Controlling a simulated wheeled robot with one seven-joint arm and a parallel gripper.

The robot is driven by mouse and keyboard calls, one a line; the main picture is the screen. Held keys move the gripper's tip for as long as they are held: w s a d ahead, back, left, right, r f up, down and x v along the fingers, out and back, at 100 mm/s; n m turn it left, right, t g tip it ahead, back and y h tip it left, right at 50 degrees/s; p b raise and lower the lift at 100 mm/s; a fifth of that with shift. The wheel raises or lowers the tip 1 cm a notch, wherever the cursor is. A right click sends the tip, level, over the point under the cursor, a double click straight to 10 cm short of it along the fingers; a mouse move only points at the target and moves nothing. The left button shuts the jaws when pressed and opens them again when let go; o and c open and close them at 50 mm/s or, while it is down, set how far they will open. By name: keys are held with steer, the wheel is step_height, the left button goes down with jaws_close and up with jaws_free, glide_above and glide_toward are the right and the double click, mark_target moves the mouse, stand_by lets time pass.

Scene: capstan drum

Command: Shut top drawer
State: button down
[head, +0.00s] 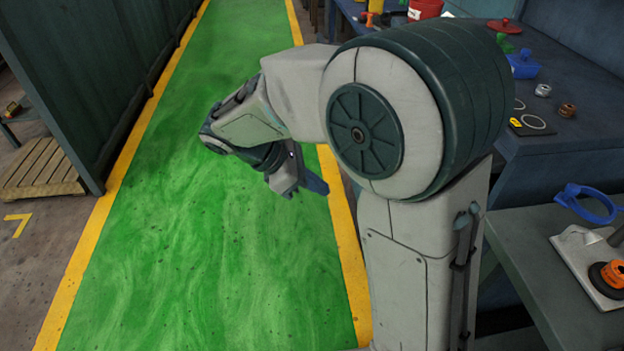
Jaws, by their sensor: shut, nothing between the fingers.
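My gripper (308,185) hangs over the green floor at the end of my bent arm, near the right yellow line. Its fingers are small in the view; they are shut and empty. No drawer can be made out in this view. A dark blue workbench (585,145) stands to the right of my arm, and my arm hides part of it. My gripper is to the left of the bench and apart from it.
A green walkway (200,270) with yellow edges runs ahead and is clear. A dark wall panel (70,70) and a wooden pallet (40,170) are at left. A grey-green table (525,265) at right holds a blue ring (588,203) and an orange part (612,275).

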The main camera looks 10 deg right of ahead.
steer(key=d+f, duration=0.3)
steer(key=d, duration=0.4)
steer(key=shift+d+f+b, duration=0.3)
steer(key=shift+d+b, duration=0.05)
steer(key=shift+b, duration=0.1)
steer(key=shift+d, duration=0.1)
